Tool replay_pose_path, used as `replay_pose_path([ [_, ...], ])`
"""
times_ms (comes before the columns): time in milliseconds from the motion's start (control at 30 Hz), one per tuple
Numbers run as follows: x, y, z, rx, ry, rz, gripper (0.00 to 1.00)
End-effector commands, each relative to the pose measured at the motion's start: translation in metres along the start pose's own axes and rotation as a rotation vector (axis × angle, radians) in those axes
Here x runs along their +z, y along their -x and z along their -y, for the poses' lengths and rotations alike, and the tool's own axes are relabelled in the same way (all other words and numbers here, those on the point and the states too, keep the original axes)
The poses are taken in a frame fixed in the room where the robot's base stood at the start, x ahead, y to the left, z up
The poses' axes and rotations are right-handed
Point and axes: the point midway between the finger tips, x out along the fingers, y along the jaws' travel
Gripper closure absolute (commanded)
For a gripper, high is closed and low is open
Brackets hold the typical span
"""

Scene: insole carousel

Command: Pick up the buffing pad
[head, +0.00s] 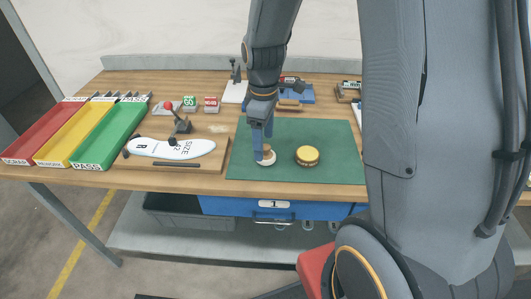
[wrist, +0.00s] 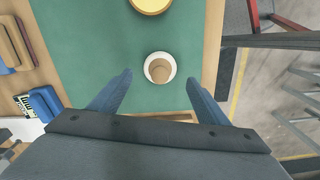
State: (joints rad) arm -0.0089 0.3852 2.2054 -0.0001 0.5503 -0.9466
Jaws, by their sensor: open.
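The buffing pad looks like a round white pad with a tan knob on top (head: 267,158). It sits upright on the green mat (head: 335,135). In the wrist view the buffing pad (wrist: 160,68) lies just ahead of and between my two fingertips. My gripper (head: 263,149) is open and pointing down close over the pad, with one finger hiding part of it in the head view. In the wrist view the fingers of my gripper (wrist: 158,80) are spread wide with nothing between them but mat and the pad's near side. I cannot tell whether a finger touches the pad.
A round yellow-topped tin (head: 307,155) stands on the mat right of the pad. A white insole form (head: 170,149) and a dark bar (head: 176,165) lie to the left. Red, yellow and green trays (head: 110,135) stand at far left. A wooden-handled brush (head: 290,105) lies behind the mat.

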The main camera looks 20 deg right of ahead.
Motion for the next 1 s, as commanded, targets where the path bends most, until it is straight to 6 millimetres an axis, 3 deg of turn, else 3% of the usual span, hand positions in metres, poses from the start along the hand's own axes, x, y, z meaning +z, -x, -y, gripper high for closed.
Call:
replay_pose_path([
  [300,0.003,-0.032,0.0,-0.002,0.002,0.001,0.3],
  [600,0.003,-0.035,0.0,0.0,0.003,0.0,0.3],
  [867,0.003,-0.035,0.0,-0.001,0.003,0.0,0.74],
  [1000,0.003,-0.035,0.0,-0.001,0.002,0.0,0.75],
])
